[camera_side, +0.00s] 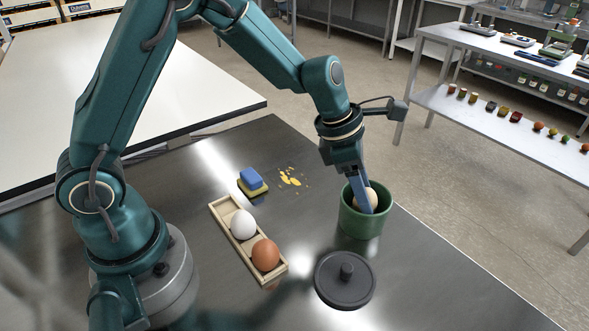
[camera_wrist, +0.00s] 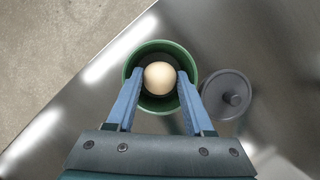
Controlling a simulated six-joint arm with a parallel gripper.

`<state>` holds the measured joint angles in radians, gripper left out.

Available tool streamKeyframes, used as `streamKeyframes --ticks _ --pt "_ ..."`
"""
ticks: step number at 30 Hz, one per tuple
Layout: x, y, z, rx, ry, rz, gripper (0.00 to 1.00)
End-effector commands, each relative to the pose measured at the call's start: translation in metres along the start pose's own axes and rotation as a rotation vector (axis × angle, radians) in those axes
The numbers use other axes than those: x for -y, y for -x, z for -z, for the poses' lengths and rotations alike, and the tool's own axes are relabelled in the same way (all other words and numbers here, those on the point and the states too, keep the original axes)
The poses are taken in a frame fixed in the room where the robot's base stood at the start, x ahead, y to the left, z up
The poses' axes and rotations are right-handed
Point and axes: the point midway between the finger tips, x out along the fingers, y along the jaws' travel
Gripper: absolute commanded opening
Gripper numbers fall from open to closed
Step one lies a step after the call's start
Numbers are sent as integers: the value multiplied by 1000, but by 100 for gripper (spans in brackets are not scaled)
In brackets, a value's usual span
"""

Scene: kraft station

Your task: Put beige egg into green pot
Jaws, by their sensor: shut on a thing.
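The beige egg (camera_wrist: 159,77) is between the two blue fingers of my gripper (camera_wrist: 160,80), which is shut on it. In the side view the egg (camera_side: 371,199) shows at the mouth of the green pot (camera_side: 361,224), partly hidden by a finger. My gripper (camera_side: 365,198) points down into the pot. The pot is upright and open, and its rim (camera_wrist: 133,66) surrounds the egg in the wrist view. I cannot tell whether the egg touches the pot's floor.
A dark lid with a knob (camera_side: 345,281) lies in front of the pot. A wooden tray (camera_side: 223,209) holds a white egg (camera_side: 243,224) and a brown egg (camera_side: 265,255). A blue and yellow sponge (camera_side: 252,181) lies behind, near yellow spots (camera_side: 290,178). The metal table's edge is close to the pot's right.

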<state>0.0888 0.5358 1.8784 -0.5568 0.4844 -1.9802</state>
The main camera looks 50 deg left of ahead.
Motion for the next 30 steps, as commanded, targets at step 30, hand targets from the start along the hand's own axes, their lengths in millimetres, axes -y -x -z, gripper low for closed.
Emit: streamKeyframes --ticks 30 --pt "1 -14 4 4 -1 3 30"
